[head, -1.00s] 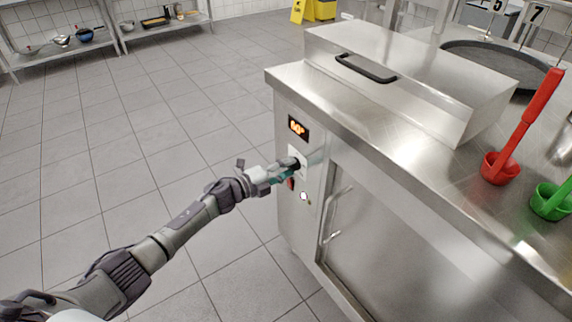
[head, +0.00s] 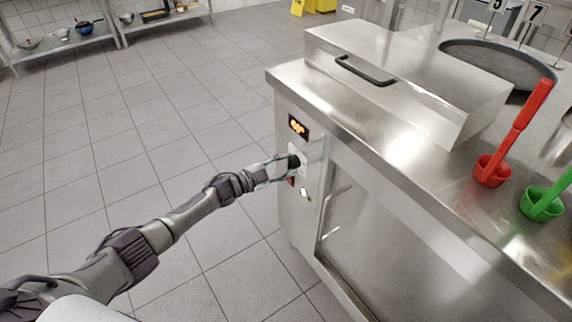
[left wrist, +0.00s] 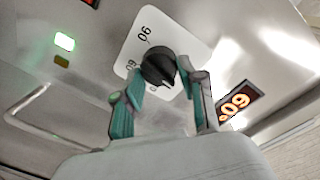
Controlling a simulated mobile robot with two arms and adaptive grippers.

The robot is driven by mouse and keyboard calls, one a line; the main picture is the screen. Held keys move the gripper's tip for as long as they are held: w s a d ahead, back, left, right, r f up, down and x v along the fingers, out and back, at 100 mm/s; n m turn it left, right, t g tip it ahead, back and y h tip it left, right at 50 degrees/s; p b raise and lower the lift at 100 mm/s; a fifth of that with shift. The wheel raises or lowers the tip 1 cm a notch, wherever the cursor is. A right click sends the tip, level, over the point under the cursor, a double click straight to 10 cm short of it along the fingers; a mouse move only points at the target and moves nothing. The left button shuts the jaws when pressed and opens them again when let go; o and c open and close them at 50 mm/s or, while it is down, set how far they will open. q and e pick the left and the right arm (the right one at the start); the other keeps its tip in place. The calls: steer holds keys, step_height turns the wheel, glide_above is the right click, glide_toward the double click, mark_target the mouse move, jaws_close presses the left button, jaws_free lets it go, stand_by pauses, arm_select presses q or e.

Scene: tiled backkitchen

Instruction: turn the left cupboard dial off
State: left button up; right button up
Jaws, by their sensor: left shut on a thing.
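The black dial (head: 293,160) sits on a white plate on the narrow front panel of the steel cupboard (head: 350,205), under an orange lit display (head: 298,127). In the left wrist view, the dial (left wrist: 158,66) has its plate with printed numbers behind it, and the display (left wrist: 236,104) glows to the right. My left gripper (head: 281,167) reaches the panel from the left. In the left wrist view, its teal fingers (left wrist: 160,86) are on either side of the dial, shut on it. My right gripper is out of view.
A red switch (head: 291,181) and a small lit indicator (head: 305,192) are below the dial. The cupboard door handle (head: 333,212) is to the right. The tiled floor at left is clear.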

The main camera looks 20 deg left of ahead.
arm_select(q)
steer(key=shift+n, duration=0.6)
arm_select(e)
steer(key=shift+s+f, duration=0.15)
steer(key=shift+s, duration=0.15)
arm_select(q)
steer(key=o, duration=1.1)
steer(key=shift+o, duration=0.2)
steer(key=shift+a, duration=0.1)
steer(key=v, duration=1.2)
steer(key=shift+f, duration=0.2)
